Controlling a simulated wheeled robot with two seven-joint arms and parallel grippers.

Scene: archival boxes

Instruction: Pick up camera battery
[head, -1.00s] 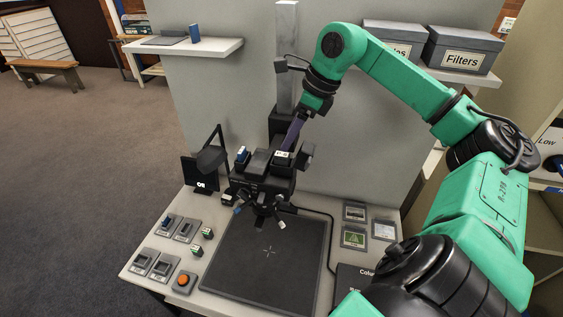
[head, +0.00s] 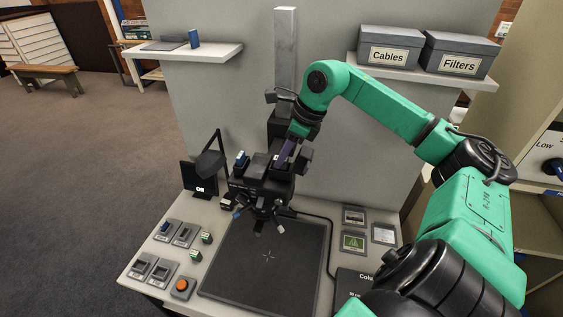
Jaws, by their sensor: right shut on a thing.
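My right gripper (head: 281,158) reaches down from above onto the top of the black camera rig (head: 262,188) on the copy stand. It is shut on a small battery with a pale label (head: 276,157), which sits at the top of the rig and is mostly hidden by the gripper. A second small block, blue and white (head: 241,159), stands on the left part of the rig. My left gripper is not in view.
Two small green-labelled blocks (head: 207,238) lie on the table beside grey trays (head: 183,234) and an orange button (head: 181,287). A dark mat (head: 262,270) lies below the rig. A small screen (head: 199,178) stands left. Boxes sit on the right shelf.

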